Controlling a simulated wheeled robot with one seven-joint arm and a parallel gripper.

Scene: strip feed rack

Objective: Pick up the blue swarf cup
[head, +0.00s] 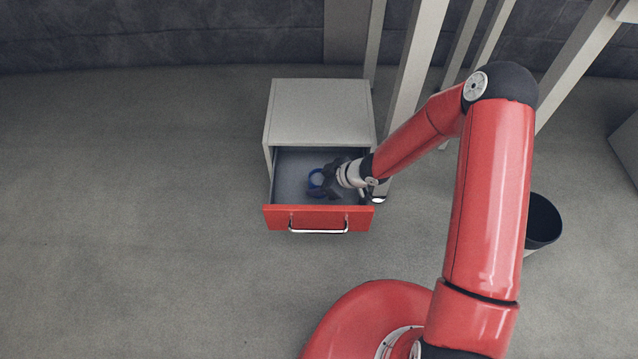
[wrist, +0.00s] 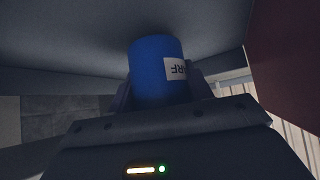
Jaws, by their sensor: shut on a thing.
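The blue swarf cup (head: 316,179) is inside the open drawer (head: 292,193) in the head view. In the wrist view the blue swarf cup (wrist: 152,72) shows a white label, partly hidden, with letters ending in "RF" that appear upside down. My gripper (head: 322,183) reaches into the drawer from the right and is shut on the cup. In the wrist view my gripper (wrist: 155,98) has its fingers on either side of the cup. I cannot tell whether the cup touches the drawer floor.
The drawer has a red front with a metal handle (head: 318,230) and belongs to a grey cabinet (head: 322,110). Pale posts (head: 416,60) stand behind and to the right. A dark bin (head: 541,222) stands at the right. The floor at the left is clear.

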